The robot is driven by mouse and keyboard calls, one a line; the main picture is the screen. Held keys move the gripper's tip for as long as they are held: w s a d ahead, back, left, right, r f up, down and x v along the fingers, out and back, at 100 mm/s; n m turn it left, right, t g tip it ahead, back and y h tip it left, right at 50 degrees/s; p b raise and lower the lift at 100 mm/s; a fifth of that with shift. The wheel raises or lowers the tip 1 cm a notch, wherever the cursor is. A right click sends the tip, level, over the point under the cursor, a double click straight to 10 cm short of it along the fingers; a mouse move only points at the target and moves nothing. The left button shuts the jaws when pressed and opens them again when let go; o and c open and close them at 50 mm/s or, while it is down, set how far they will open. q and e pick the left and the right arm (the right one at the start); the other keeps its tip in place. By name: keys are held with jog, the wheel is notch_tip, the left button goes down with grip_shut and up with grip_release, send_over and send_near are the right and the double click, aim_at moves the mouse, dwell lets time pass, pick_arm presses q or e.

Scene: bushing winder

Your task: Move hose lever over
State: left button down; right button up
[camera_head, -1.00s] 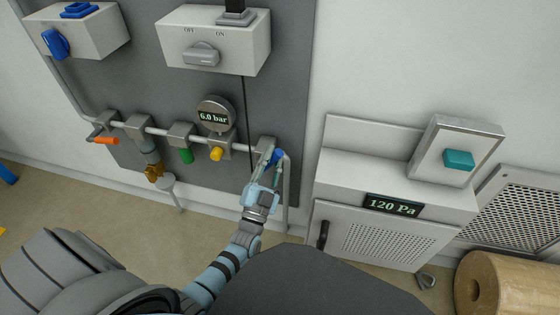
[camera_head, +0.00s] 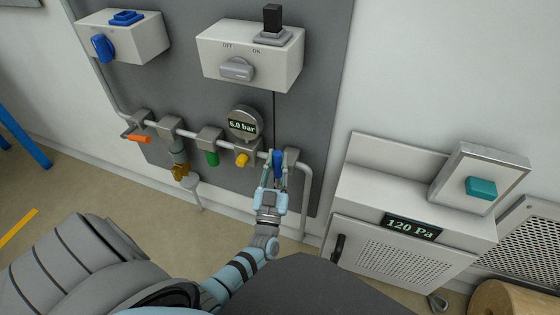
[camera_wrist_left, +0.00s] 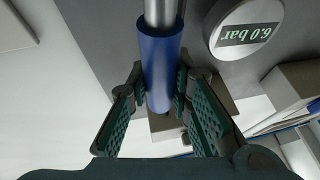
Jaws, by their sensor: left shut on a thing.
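The hose lever's blue handle (camera_head: 277,160) shows at the right end of the pipe row, just left of the last grey block (camera_head: 291,157). My left gripper (camera_head: 276,173) is around the handle from below and shut on it. In the left wrist view the blue handle (camera_wrist_left: 160,60) lies between the two dark padded fingers of the left gripper (camera_wrist_left: 163,90), with a metal rod coming out of its top end. The fingers partly hide the lower handle. My right gripper is not in view.
Left along the pipe are a round gauge (camera_head: 244,122) reading 6.0 bar, a yellow knob (camera_head: 241,160), a green knob (camera_head: 212,158) and an orange handle (camera_head: 139,139). A switch box (camera_head: 250,55) hangs above. A grey cabinet (camera_head: 400,245) stands to the right.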

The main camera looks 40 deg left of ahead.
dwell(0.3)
pick_arm(q)
jog(key=c, duration=1.4)
grip_release()
jog(key=shift+a, duration=0.1)
jog(key=shift+c, duration=0.2)
jog(key=shift+s+f, duration=0.2)
jog(key=shift+s, duration=0.05)
jog(key=v, duration=0.7)
jog(key=shift+w, duration=0.1)
